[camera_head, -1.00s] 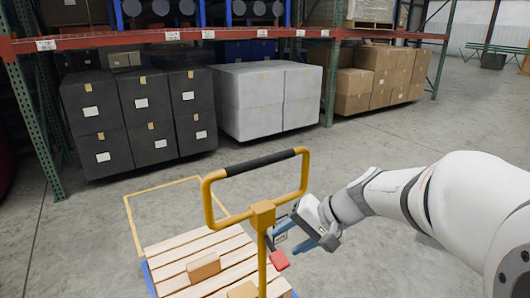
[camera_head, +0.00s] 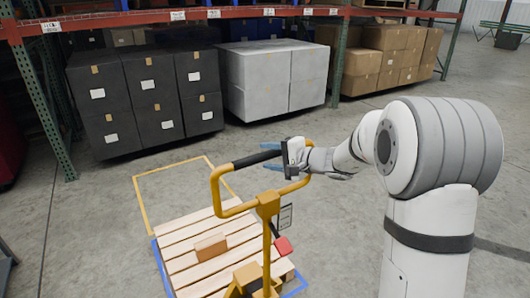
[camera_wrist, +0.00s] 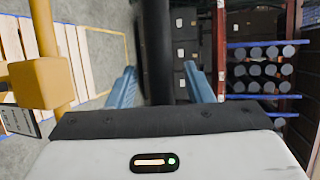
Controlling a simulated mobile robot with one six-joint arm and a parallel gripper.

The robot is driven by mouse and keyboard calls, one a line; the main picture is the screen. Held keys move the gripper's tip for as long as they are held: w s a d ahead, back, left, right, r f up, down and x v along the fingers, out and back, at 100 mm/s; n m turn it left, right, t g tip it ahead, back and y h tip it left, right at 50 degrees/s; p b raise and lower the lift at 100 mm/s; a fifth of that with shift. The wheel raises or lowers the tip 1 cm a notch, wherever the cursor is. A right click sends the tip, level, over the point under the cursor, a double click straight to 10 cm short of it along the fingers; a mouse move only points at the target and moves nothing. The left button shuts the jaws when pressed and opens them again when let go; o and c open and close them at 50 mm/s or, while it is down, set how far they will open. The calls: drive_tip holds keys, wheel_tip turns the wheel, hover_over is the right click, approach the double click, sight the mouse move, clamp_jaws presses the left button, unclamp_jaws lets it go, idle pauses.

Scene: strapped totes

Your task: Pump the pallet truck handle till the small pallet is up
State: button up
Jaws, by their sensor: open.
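The pallet truck handle is a yellow loop (camera_head: 218,190) with a black grip bar (camera_head: 254,158) across its top. My gripper (camera_head: 268,157) is at the right part of the grip bar, its blue fingers open. In the wrist view, the black bar (camera_wrist: 157,50) runs between the two spread fingers (camera_wrist: 160,75), with gaps beside it; I cannot tell whether either finger touches it. The small wooden pallet (camera_head: 185,232) lies low at the truck's foot, with a small brown block (camera_head: 210,247) on it. Its height above the floor is hard to tell.
Dark boxes (camera_head: 145,100), grey boxes (camera_head: 275,75) and cartons stand under the rack behind. Floor to the right is open.

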drive_tip(key=shift+w+a+f, duration=0.15)
drive_tip(key=shift+w+a, duration=0.15)
drive_tip(key=shift+a, duration=0.25)
clamp_jaws()
